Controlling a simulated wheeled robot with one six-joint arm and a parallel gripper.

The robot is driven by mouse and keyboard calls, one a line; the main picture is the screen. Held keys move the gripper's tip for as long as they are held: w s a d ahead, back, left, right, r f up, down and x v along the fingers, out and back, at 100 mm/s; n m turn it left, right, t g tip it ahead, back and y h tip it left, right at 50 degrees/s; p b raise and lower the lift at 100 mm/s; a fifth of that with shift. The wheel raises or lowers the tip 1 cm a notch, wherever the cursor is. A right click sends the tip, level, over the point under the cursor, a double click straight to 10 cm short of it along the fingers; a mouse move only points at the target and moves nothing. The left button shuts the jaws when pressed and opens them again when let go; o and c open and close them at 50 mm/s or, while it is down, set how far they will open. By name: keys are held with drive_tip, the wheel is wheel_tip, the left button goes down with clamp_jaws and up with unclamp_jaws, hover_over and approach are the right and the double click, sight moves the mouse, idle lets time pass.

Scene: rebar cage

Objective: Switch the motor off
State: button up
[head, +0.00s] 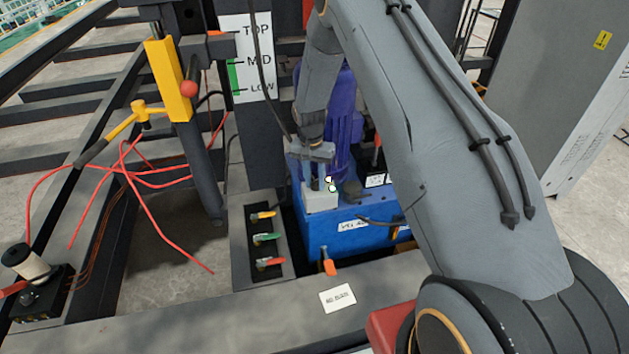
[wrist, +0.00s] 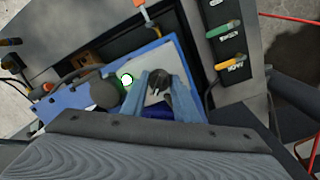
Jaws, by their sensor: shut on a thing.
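The light grey switch box (head: 321,202) sits on the blue power unit (head: 318,232), below my gripper in the head view. In the wrist view the box (wrist: 153,69) carries a dark rotary knob (wrist: 158,92). My gripper (head: 320,183) points down at the box, and its two blue fingers (wrist: 160,100) are shut on the knob from both sides. A small round lamp (head: 332,187) beside the box looks bright white; it also shows in the wrist view (wrist: 127,78). The purple-blue ribbed motor (head: 345,120) stands behind my gripper. The knob's markings are not readable.
Valve levers in yellow, green and red (head: 265,238) stand left of the power unit. An orange-handled lever (head: 328,262) is at its front. Red cables (head: 135,170) lie loosely at the left.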

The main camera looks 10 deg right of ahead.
drive_tip(key=n, duration=0.8)
drive_tip(key=shift+s+d+n+t+b, duration=0.1)
drive_tip(key=shift+n+t+b, duration=0.2)
drive_tip(key=shift+n+b, duration=0.1)
drive_tip(key=n, duration=0.4)
drive_tip(key=shift+d, duration=0.1)
drive_tip(key=shift+n, duration=2.5)
drive_tip(key=o, duration=1.1)
drive_tip(key=shift+c, duration=0.2)
drive_tip(key=shift+r, duration=0.1)
